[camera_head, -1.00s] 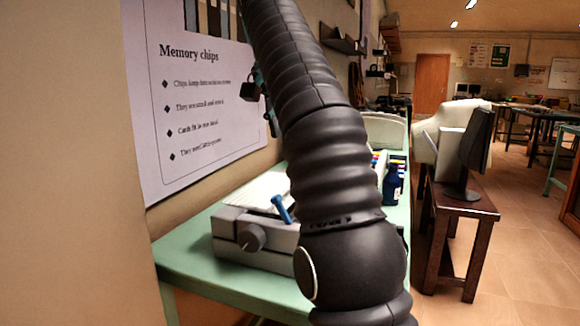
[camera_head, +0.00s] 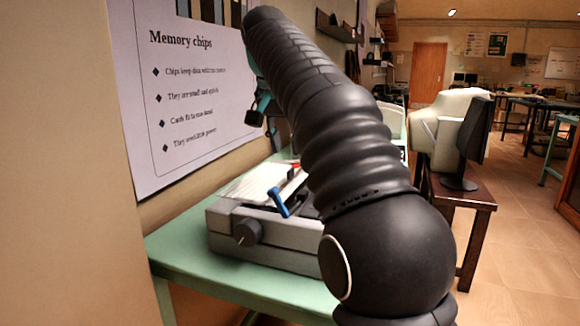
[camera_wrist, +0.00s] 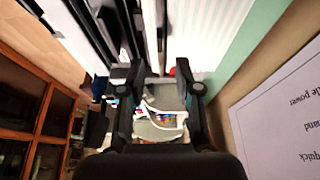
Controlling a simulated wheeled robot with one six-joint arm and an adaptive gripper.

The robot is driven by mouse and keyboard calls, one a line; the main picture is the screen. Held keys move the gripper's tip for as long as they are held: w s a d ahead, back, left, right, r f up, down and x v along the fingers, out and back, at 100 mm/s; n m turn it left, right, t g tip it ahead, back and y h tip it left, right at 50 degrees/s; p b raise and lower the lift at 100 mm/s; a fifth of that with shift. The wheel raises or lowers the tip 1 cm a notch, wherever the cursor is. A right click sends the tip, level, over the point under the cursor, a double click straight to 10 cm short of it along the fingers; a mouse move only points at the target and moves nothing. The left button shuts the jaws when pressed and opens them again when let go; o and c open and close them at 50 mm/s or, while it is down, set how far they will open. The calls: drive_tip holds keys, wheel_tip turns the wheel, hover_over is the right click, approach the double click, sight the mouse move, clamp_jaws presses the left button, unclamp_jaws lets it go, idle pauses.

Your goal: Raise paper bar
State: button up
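A grey printer-like machine (camera_head: 275,240) with a dark side knob (camera_head: 247,232) and a raised blue lever (camera_head: 279,202) stands on the green table. White paper (camera_head: 255,182) lies on its top, and pale ribbed paper also shows in the wrist view (camera_wrist: 212,28). Long dark and light bars (camera_wrist: 100,30) run beside it there; I cannot tell which one is the paper bar. My gripper (camera_wrist: 160,72) is open with nothing between its fingers. In the head view my gripper (camera_head: 262,112) is above the back of the machine, near the wall. My arm hides the machine's right part.
The green table (camera_head: 185,255) has a bare strip at its front left. A wall with a memory chips poster (camera_head: 185,90) is close behind the gripper. A dark monitor (camera_head: 470,145) stands on a brown stand at right, with open floor beyond.

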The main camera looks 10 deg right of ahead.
sight(290, 170)
drive_tip(key=x, duration=0.6)
drive_tip(key=shift+w+f, duration=0.1)
drive_tip(key=shift+f, duration=0.25)
clamp_jaws()
